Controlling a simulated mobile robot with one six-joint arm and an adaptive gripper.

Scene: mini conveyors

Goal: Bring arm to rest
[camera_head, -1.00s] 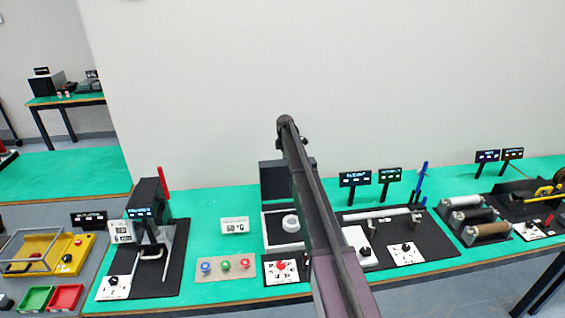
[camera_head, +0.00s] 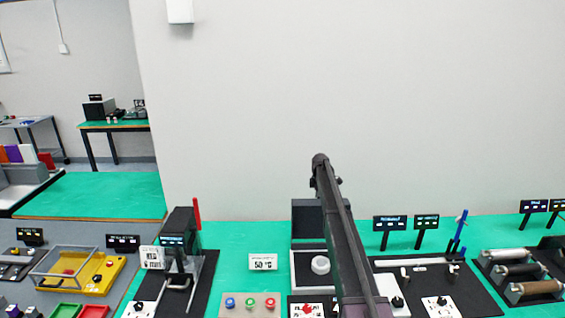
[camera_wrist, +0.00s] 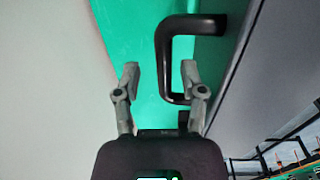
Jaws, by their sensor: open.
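My arm rises through the lower middle of the head view, in front of the green bench (camera_head: 225,238). My gripper is not clearly visible there. In the wrist view my gripper (camera_wrist: 160,78) is open, its two grey fingers apart. A black bar handle (camera_wrist: 163,55) on a dark panel (camera_wrist: 205,70) shows beyond and partly between the fingers. I cannot tell whether a finger touches it. Nothing is seen held.
A yellow tray (camera_head: 100,276) is at left.

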